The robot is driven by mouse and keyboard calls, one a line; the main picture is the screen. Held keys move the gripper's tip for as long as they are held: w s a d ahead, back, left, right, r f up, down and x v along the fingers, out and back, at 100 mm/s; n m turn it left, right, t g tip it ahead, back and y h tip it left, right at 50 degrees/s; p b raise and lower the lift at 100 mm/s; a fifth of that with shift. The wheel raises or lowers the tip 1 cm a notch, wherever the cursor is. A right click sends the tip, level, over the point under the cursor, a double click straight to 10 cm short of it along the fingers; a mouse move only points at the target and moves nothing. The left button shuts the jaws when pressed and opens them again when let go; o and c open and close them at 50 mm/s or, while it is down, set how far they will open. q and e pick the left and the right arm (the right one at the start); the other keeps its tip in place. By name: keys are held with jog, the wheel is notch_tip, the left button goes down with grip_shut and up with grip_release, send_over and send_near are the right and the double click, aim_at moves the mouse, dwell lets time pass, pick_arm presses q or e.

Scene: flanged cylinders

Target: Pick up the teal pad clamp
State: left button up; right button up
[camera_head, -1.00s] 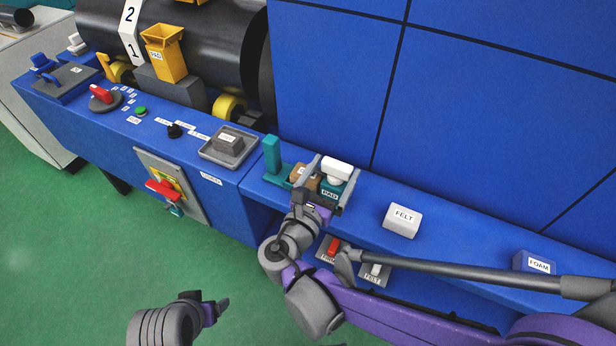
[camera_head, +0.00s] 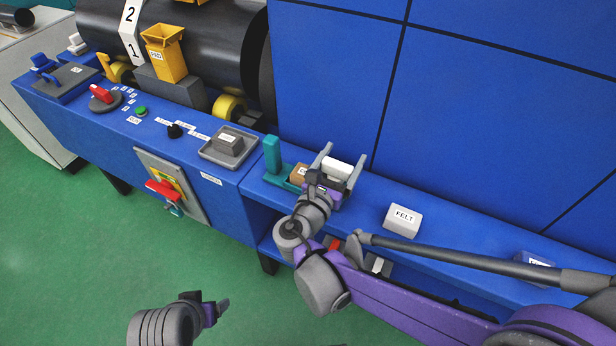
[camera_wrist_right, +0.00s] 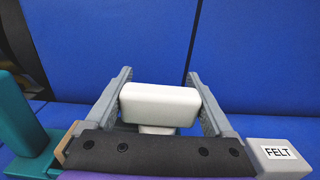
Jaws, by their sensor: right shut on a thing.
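The teal pad clamp has a teal upright (camera_head: 272,155) at its left, a brown block (camera_head: 299,173) beside it, and a white handle (camera_head: 338,169) at its right. It sits at the left end of the blue shelf. My right gripper (camera_head: 343,156) is shut on the white handle, with a grey finger on each side. The right wrist view shows the white handle (camera_wrist_right: 160,104) between the fingers and the teal upright (camera_wrist_right: 18,115) at the left. My wrist hides the clamp's lower right part. My left gripper (camera_head: 218,308) hangs over the green floor; its jaws are unclear.
A white FELT block (camera_head: 402,219) stands on the shelf to the right of the clamp. A blue block (camera_head: 535,260) farther right is partly behind my right arm. A grey tray (camera_head: 212,156) with a block lies to the left. A blue wall rises behind the shelf.

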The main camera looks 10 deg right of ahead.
grip_shut()
notch_tip(320, 180, up, 10)
jog(key=p, duration=0.2)
dwell(0.4)
